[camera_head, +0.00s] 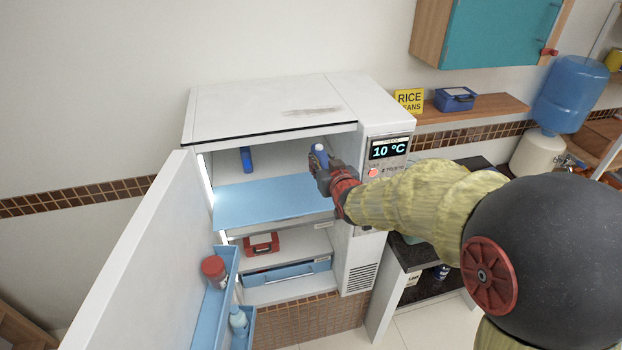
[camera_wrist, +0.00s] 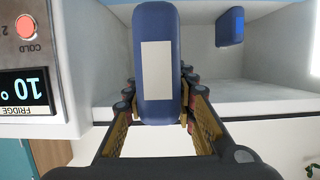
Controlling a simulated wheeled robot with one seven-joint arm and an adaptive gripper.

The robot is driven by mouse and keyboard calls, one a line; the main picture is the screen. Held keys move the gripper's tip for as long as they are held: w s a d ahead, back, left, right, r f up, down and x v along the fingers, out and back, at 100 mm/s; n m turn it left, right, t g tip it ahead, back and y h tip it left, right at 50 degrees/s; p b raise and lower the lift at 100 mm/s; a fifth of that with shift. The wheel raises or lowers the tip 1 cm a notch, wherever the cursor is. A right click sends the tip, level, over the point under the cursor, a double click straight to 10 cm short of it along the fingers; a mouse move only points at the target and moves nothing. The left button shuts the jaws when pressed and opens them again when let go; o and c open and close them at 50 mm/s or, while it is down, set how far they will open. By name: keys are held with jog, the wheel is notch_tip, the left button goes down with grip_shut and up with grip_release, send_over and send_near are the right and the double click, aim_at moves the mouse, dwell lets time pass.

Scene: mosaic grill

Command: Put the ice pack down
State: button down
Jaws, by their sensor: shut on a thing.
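The ice pack (camera_wrist: 156,88) is a dark blue block with a pale label, and it fills the middle of the wrist view. In the head view my gripper (camera_head: 322,172) is inside the open fridge (camera_head: 260,105), at the right of the upper compartment. The top of the ice pack (camera_head: 319,152) shows above the fingers there. It is held upright above the light blue shelf (camera_head: 262,203); I cannot tell whether it touches anything.
A second blue pack (camera_head: 246,160) stands at the back left of the upper compartment. A red box (camera_head: 262,244) sits lower down. The fridge door (camera_head: 150,265) is open at the left, with bottles in its racks. The middle of the blue shelf is clear.

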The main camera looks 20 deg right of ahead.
jog(key=f, duration=0.2)
jog(key=w+a+f, duration=0.1)
jog(key=f, duration=0.1)
jog(key=w+a+f, duration=0.1)
jog(key=f, duration=0.2)
jog(key=shift+w+a+p, duration=0.15)
jog(key=shift+a+p, duration=0.1)
jog(key=shift+p, duration=0.05)
jog(key=shift+f+b, duration=0.3)
jog(key=shift+b, duration=0.15)
jog(key=shift+f, duration=0.15)
jog(key=c, duration=1.5)
grip_release()
jog(key=shift+o, duration=0.2)
